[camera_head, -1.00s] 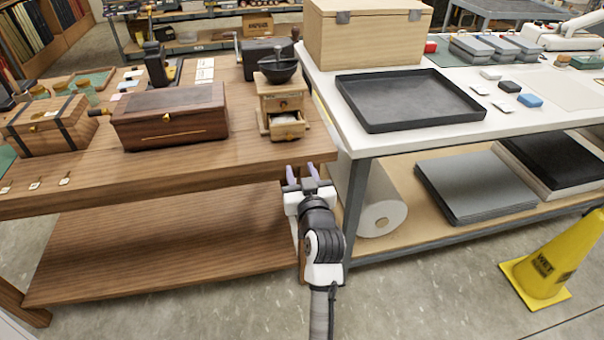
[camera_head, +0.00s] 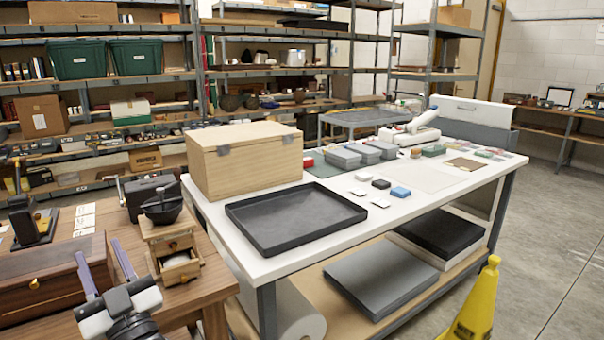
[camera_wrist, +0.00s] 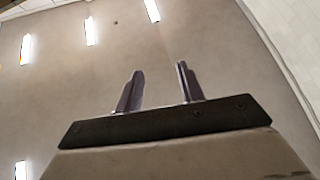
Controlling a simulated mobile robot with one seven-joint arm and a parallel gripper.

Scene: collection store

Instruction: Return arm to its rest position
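My gripper (camera_head: 106,270) is at the lower left of the head view, in front of the wooden table. Its two purple-grey fingers stand apart and point up, with nothing between them. In the wrist view the gripper (camera_wrist: 157,88) also shows its fingers apart and empty, against a ceiling with bright lamps. In the head view the left finger overlaps the dark wooden box and the right one is left of the coffee grinder; whether they touch anything cannot be told.
The dark wooden box (camera_head: 45,278) and the coffee grinder (camera_head: 172,245) stand on the wooden table. The white table (camera_head: 330,220) bears a black tray (camera_head: 295,213) and a pale wooden chest (camera_head: 248,158). A yellow wet-floor cone (camera_head: 475,308) stands right, beside open floor (camera_head: 550,250).

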